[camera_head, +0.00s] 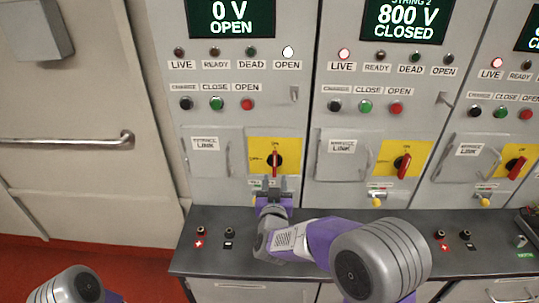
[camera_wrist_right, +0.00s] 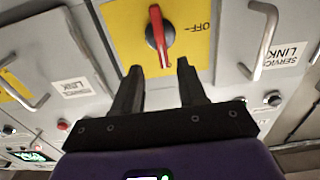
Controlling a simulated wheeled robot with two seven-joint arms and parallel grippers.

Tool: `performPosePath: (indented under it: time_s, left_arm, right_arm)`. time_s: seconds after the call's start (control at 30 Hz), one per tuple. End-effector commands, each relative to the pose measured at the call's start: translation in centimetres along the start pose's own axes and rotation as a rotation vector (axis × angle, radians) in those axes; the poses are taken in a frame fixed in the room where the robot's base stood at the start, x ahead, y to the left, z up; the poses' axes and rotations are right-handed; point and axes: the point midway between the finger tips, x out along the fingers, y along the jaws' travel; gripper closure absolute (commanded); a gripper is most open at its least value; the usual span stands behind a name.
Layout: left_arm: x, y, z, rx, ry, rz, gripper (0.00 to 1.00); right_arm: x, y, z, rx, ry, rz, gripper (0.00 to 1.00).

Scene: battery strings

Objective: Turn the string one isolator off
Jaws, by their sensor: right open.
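The string one isolator is a red handle (camera_head: 275,162) on a black hub over a yellow plate (camera_head: 290,147), in the leftmost cabinet. Its handle stands upright, in line with the ON mark. In the right wrist view the red handle (camera_wrist_right: 156,32) shows close up, with OFF printed to its side. My right gripper (camera_head: 270,187) is just below the handle. In the right wrist view its fingers (camera_wrist_right: 159,66) are apart and empty, with the handle's end near the gap between the tips. Whether they touch it I cannot tell. Only a left arm link shows at bottom left.
The string one display (camera_head: 232,18) reads 0 V OPEN, with its OPEN lamp (camera_head: 288,52) lit white. The string two display (camera_head: 404,20) reads 800 V CLOSED; its isolator handle (camera_head: 403,167) is slightly tilted. A dark ledge (camera_head: 208,258) with terminals runs below. Service link door handles flank the isolators.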

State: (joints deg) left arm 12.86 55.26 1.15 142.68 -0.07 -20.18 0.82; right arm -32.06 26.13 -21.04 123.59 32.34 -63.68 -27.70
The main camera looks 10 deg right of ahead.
Motion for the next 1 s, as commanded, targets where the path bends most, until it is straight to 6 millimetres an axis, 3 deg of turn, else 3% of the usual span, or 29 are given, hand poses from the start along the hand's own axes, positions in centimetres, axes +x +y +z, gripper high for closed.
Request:
performPosePath:
  time_s: [0.17,0.6,1.0]
  left_arm:
    - [0.0,0.0,0.0,0.000,-0.001,0.000,1.00]
    - [0.1,-0.1,0.0,0.000,0.000,0.000,1.00]
    - [0.1,0.0,0.0,0.000,0.000,0.000,1.00]
  right_arm:
    - [1.1,0.0,0.1,0.000,-0.002,0.000,0.58]
    - [6.9,0.0,0.2,0.000,-0.003,-0.001,0.58]
    - [7.6,0.0,0.2,0.000,-0.003,-0.002,0.60]
